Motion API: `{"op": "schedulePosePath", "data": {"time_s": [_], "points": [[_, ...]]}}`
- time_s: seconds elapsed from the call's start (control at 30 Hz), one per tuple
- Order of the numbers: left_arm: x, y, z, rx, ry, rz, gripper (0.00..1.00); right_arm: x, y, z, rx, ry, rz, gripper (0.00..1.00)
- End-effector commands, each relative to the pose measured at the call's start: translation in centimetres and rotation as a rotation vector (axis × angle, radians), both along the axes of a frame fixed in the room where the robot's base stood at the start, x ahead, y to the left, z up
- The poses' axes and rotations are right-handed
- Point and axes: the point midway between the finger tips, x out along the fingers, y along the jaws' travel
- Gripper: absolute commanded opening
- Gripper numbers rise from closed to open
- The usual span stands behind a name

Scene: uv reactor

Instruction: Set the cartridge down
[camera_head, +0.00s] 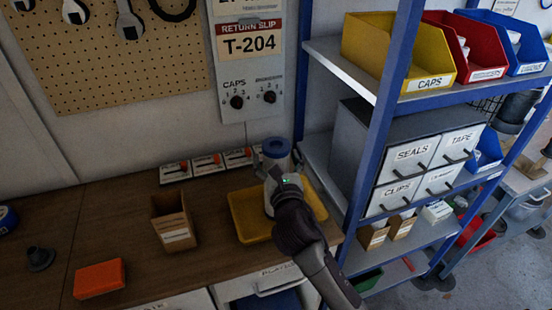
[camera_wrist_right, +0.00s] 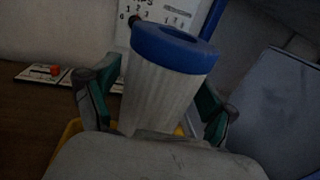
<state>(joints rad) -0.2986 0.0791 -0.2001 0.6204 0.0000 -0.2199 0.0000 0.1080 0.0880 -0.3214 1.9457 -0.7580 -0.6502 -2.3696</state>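The cartridge (camera_head: 276,150) is a white ribbed cylinder with a blue ring cap, seen above the yellow tray (camera_head: 247,219) on the wooden bench. In the right wrist view the cartridge (camera_wrist_right: 163,85) stands between the two green-padded fingers of my right gripper (camera_wrist_right: 158,105). The left finger lies close to its side; a small gap seems to show at the right finger, and contact is not clear. In the head view my right gripper (camera_head: 272,180) is over the tray and partly hides the cartridge. Whether the cartridge's base touches the tray is hidden. My left gripper is not in view.
An open cardboard box (camera_head: 173,221) stands left of the tray, with an orange block (camera_head: 99,279) farther left. Small switch cards (camera_head: 207,163) lie behind. A blue-framed shelf (camera_head: 384,110) with bins and drawers closes off the right. The bench between box and orange block is clear.

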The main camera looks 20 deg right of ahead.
Motion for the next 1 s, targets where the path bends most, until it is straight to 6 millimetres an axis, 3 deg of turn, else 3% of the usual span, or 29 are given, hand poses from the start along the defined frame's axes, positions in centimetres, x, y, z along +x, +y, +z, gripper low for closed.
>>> {"op": "schedulePosePath", "data": {"time_s": [0.43,0.8,1.0], "points": [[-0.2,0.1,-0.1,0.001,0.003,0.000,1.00,-0.5,0.1,0.2,0.001,0.001,0.000,0.92],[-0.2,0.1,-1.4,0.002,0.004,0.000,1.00,-7.9,1.0,0.0,0.001,0.001,0.002,0.92],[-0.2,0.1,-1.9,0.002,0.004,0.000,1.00,-10.9,1.3,0.1,0.001,0.001,0.000,0.92]]}}
